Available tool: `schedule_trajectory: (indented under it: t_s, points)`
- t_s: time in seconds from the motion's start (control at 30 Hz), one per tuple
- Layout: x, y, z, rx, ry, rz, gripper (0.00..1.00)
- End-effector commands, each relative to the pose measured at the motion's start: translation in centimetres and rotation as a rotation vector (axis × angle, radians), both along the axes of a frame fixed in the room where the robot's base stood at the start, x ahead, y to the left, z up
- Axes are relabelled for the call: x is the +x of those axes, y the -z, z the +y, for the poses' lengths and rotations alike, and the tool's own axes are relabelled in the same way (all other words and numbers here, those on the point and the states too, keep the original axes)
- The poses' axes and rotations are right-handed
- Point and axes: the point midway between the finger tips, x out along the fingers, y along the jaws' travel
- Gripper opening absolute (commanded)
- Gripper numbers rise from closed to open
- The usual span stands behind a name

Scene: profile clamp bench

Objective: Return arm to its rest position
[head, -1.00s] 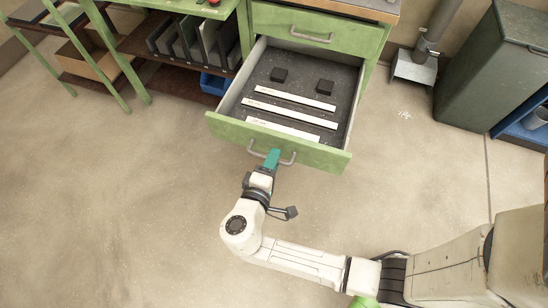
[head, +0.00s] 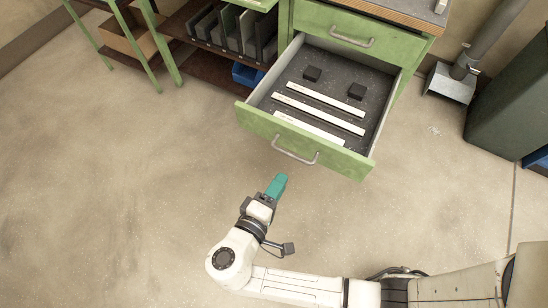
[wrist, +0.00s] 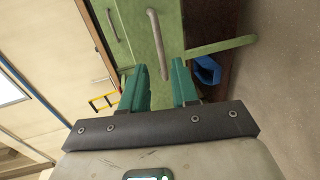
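My gripper (head: 279,180) has teal fingers and is in front of the open drawer, apart from its handle in the head view. In the wrist view my gripper (wrist: 160,85) shows its two fingers spread with a gap and nothing between them. The grey drawer handle (head: 295,150) is on the green drawer front (head: 340,160); it also shows beyond the fingers in the wrist view (wrist: 157,45).
A closed green drawer (head: 340,30) is above the open one. A shelf with upright dark plates (head: 225,28) and a blue bin (head: 247,74) stands at left. A grey pipe with a metal foot (head: 450,84) and a dark cabinet (head: 515,90) are at right. The floor in front is clear.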

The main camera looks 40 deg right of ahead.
Motion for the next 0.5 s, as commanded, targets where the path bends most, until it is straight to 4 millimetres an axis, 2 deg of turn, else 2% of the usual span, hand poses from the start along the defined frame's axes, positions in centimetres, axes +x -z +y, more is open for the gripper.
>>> schedule_trajectory:
  t_s: [0.3, 0.37, 0.5]
  points:
    - [-0.1, -0.1, -0.3, 0.013, 0.01, 0.006, 0.29]
    - [-0.4, -0.3, -1.1, 0.045, 0.033, 0.022, 0.29]
    - [-2.3, -0.7, -4.6, 0.234, 0.15, 0.102, 0.29]
